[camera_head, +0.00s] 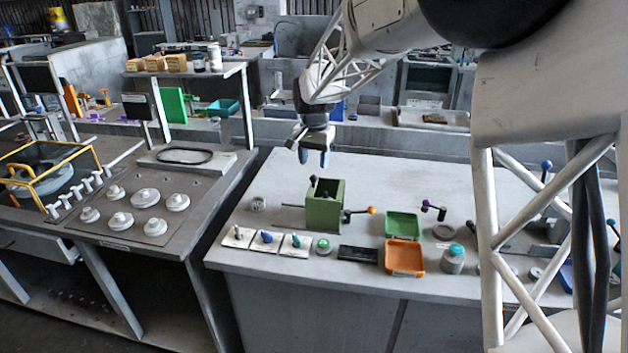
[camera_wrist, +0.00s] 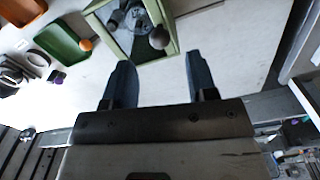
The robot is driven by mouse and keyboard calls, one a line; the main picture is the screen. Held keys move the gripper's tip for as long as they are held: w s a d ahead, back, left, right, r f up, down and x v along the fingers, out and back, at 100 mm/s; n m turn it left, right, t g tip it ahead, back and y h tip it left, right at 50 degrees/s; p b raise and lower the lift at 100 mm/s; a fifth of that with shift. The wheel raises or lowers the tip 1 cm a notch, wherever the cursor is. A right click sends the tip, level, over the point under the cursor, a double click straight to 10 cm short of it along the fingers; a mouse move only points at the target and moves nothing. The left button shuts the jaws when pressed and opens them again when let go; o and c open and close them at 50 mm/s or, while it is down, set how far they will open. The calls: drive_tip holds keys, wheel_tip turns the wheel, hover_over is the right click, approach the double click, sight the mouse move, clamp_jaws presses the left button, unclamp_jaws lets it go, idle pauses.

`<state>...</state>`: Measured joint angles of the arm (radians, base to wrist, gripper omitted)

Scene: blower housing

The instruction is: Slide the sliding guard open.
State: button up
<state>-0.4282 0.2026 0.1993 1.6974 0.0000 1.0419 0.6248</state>
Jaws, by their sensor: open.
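A yellow-framed guard with see-through sides (camera_head: 84,157) stands over a round grey part on the left bench; it looks like the sliding guard, though I cannot be sure. Its sliding track is not clear to me. My gripper (camera_head: 314,157) is open and empty, pointing down above the middle bench, far to the right of the yellow frame. It hangs above and slightly behind a green open-topped box (camera_head: 322,214). In the wrist view, my two fingers (camera_wrist: 157,65) are apart, with the box's green rim (camera_wrist: 108,40) and a dark ball knob (camera_wrist: 159,38) beyond them.
A green tray (camera_head: 402,224) and an orange tray (camera_head: 404,257) lie right of the box. A rod with an orange knob (camera_head: 371,210) sticks out beside it. Several white tiles with small handles lie in front. Clear bench surface lies behind the box.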

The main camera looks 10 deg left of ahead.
sight(314, 179)
drive_tip(key=shift+f, duration=3.5)
clamp_jaws()
